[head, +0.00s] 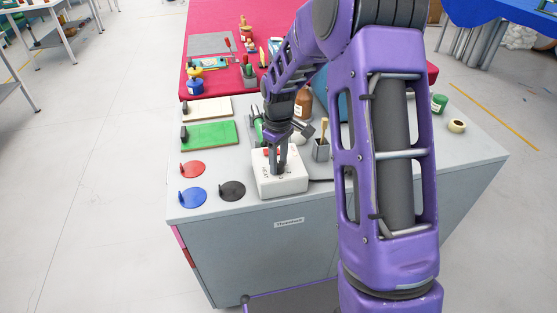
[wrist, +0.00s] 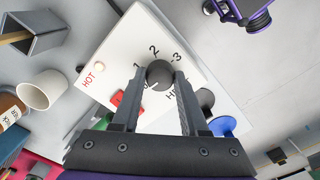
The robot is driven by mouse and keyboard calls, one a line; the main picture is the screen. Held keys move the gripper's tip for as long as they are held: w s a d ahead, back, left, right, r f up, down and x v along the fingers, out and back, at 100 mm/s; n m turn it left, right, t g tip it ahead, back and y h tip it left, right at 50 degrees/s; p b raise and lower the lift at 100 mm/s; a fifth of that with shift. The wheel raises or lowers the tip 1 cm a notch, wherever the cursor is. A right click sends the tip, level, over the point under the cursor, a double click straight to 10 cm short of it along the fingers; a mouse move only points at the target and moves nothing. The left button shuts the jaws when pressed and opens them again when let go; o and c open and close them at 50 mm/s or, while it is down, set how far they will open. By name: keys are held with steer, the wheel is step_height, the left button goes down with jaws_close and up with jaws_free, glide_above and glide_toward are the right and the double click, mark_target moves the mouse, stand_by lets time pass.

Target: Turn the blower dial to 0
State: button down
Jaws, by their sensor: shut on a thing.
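The blower control box (head: 293,185) is white and sits near the front edge of the grey bench. In the wrist view the box's top face (wrist: 125,45) shows the numbers 1, 2 and 3 around a dark round dial (wrist: 159,73). A light marked HOT and a red switch (wrist: 120,99) are also on it. My gripper (head: 277,171) points down onto the box. In the wrist view my gripper (wrist: 159,76) has one finger on each side of the dial, shut on it. The fingers partly cover the markings near the 0, and I cannot tell where the dial points.
Red (head: 193,169), blue (head: 192,197) and black (head: 232,191) discs lie left of the box. A green board (head: 209,135) lies behind them. A grey holder (head: 321,151) with a brush and a brown bottle (head: 303,104) stand behind the box, close to my arm.

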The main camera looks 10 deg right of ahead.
steer(key=shift+n, duration=0.5)
steer(key=shift+c, duration=2.2)
jaws_free()
steer(key=shift+r, duration=0.15)
step_height(320, 180, up, 17)
steer(key=shift+r, duration=0.1)
